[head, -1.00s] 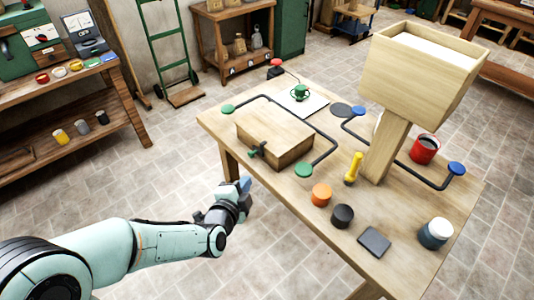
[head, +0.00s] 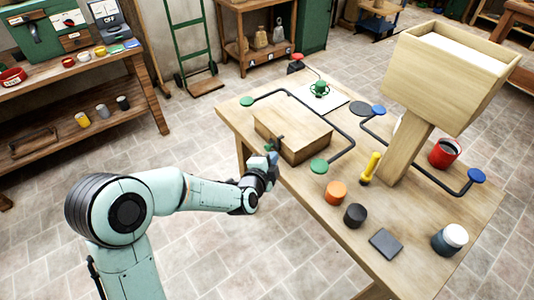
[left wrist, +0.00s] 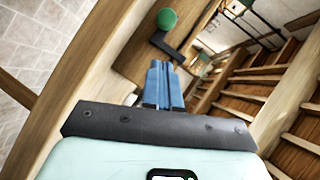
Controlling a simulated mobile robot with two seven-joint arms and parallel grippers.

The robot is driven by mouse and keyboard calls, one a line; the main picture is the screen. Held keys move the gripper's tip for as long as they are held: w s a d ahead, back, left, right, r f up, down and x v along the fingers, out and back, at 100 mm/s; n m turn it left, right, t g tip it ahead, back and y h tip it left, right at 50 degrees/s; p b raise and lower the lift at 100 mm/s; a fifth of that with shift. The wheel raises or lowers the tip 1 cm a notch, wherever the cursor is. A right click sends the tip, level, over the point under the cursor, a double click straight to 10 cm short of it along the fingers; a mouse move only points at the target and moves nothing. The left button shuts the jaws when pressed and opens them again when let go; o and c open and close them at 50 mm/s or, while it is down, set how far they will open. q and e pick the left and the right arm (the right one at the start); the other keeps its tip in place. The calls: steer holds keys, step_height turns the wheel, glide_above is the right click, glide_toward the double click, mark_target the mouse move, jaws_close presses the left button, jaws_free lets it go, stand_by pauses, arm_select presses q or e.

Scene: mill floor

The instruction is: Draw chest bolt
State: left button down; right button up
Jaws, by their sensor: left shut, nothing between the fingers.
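The wooden chest (head: 292,130) sits closed on the table, towards its left side. Its bolt, a small dark and green fitting on the front face, is mostly hidden behind my left gripper (head: 274,158) in the head view. That gripper is at the chest's front, close to the bolt; whether it touches cannot be told. Its blue fingers (left wrist: 164,86) are together and empty in the left wrist view. Beyond them a green round end (left wrist: 167,19) on a dark bar shows; I cannot tell whether it is the bolt's. My right gripper is not in view.
The table (head: 325,230) also carries a dark rail with green pads (head: 319,166), a yellow handle (head: 370,167), an orange jar (head: 336,191), a black jar (head: 355,215) and a tall wooden hopper (head: 445,75). Open floor lies left of the table.

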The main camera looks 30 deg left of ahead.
mark_target(273, 146)
arm_select(q)
steer(key=shift+w+a+f, duration=0.5)
steer(key=shift+w+a, duration=0.1)
steer(key=shift+a, duration=0.15)
steer(key=shift+w+a+f, duration=0.45)
steer(key=shift+w+a, duration=0.15)
steer(key=shift+a, duration=0.15)
steer(key=a, duration=0.1)
steer(key=w+a+b, duration=0.1)
steer(key=a, duration=0.2)
steer(key=shift+w, duration=0.25)
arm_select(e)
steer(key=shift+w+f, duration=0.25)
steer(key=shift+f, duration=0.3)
arm_select(q)
steer(key=shift+r, duration=0.1)
